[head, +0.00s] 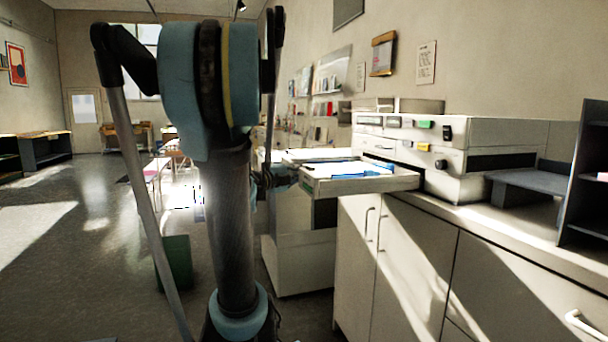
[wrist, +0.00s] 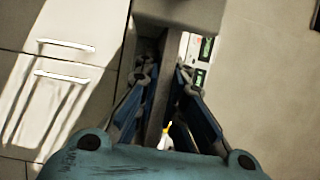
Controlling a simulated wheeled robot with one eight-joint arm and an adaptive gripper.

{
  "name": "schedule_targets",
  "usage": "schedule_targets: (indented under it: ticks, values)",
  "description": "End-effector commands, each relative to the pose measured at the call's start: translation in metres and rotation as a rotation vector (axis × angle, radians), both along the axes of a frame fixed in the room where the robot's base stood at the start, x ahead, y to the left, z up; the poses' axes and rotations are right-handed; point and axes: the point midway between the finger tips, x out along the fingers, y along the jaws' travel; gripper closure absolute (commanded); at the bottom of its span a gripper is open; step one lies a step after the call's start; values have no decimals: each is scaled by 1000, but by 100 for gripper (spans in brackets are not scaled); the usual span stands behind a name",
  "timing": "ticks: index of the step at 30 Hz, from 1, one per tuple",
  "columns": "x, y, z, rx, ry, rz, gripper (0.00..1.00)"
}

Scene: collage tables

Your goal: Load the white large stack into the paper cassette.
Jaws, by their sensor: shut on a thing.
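The paper cassette (head: 365,186) is a pale, shallow open tray. It sticks out to the left from the white machine (head: 465,165) in the head view, with white and blue surfaces inside it. My gripper (head: 282,178) is at the cassette's outer left end. In the wrist view my gripper (wrist: 165,78) has its two fingers on either side of a thin grey piece, which looks like part of the cassette's front. The gripper is shut on it. I cannot tell a white large stack apart from the pale surfaces in and behind the tray.
White cabinets (head: 400,260) stand below the machine. A grey shelf (head: 530,182) and a dark rack (head: 588,180) are at the right. A green bin (head: 176,262) stands on the floor behind my arm. Open floor (head: 70,240) lies to the left.

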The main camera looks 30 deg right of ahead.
Motion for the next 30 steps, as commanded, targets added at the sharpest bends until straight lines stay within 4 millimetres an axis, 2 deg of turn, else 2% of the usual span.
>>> schedule_targets:
  ticks: [2,3,5,19,30]
  values:
    - [0,0,1,-1,1,0,100]
    - [0,0,1,-1,1,0,81]
    - [0,0,1,-1,1,0,68]
    - [0,5,0,0,0,2,67]
    - [-5,42,-1,0,0,4,67]
